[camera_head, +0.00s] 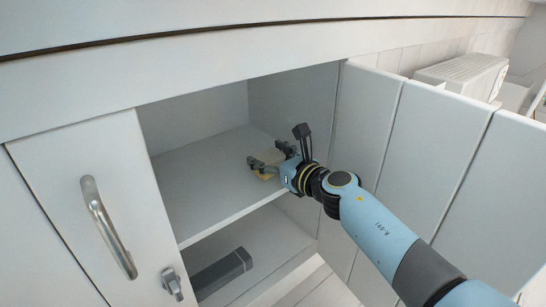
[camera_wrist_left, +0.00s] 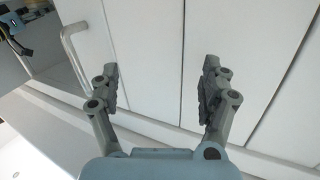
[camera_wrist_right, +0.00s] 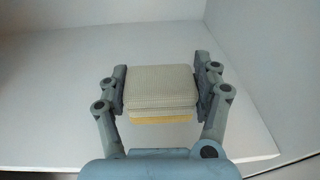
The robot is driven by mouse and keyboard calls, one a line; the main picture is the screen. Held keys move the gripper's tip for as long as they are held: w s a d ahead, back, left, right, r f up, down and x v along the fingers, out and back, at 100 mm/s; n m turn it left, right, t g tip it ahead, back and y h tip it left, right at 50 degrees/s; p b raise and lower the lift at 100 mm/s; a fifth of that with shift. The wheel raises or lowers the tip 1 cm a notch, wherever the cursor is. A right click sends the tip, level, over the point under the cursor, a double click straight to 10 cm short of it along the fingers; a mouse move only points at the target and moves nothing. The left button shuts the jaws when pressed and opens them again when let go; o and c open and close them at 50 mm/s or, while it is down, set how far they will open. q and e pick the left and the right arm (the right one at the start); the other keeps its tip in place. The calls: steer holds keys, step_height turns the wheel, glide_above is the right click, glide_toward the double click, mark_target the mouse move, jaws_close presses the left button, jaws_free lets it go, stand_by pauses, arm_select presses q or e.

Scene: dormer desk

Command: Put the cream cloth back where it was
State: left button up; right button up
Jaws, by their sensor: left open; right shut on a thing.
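The cream cloth (camera_head: 270,158) is a small folded pad over the upper shelf (camera_head: 200,185) of the open cabinet. In the right wrist view the cloth (camera_wrist_right: 160,85) sits between the two fingers of my right gripper (camera_wrist_right: 161,88), which is shut on its sides. A yellow layer (camera_wrist_right: 160,120) shows under its near edge; I cannot tell whether it is a separate piece. I cannot tell whether the cloth touches the shelf. My left gripper (camera_wrist_left: 160,85) is open and empty in front of white panels.
A cabinet door with a metal handle (camera_head: 103,228) is at the left. A dark grey box (camera_head: 222,271) lies on the lower level. The upper shelf is clear left of the cloth.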

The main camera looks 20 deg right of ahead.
mark_target(275, 160)
arm_select(q)
steer(key=shift+w+r, duration=0.2)
steer(key=shift+r, duration=0.15)
arm_select(e)
steer(key=shift+f, duration=0.1)
arm_select(q)
steer(key=shift+r, duration=0.1)
arm_select(e)
steer(key=o, duration=1.2)
arm_select(q)
steer(key=shift+w+r+t, duration=0.15)
steer(key=shift+r+t, duration=0.05)
steer(key=shift+t, duration=0.1)
arm_select(e)
steer(key=p+v, duration=0.1)
steer(key=v, duration=0.5)
steer(key=shift+w, duration=0.1)
arm_select(q)
steer(key=s+a+f+g, duration=0.1)
steer(key=s+f+g, duration=0.5)
steer(key=s+f, duration=0.3)
step_height(275, 160, down, 2)
steer(key=shift+f+n+y+p, duration=0.2)
steer(key=shift+n+y+p, duration=0.2)
arm_select(e)
steer(key=v, duration=0.6)
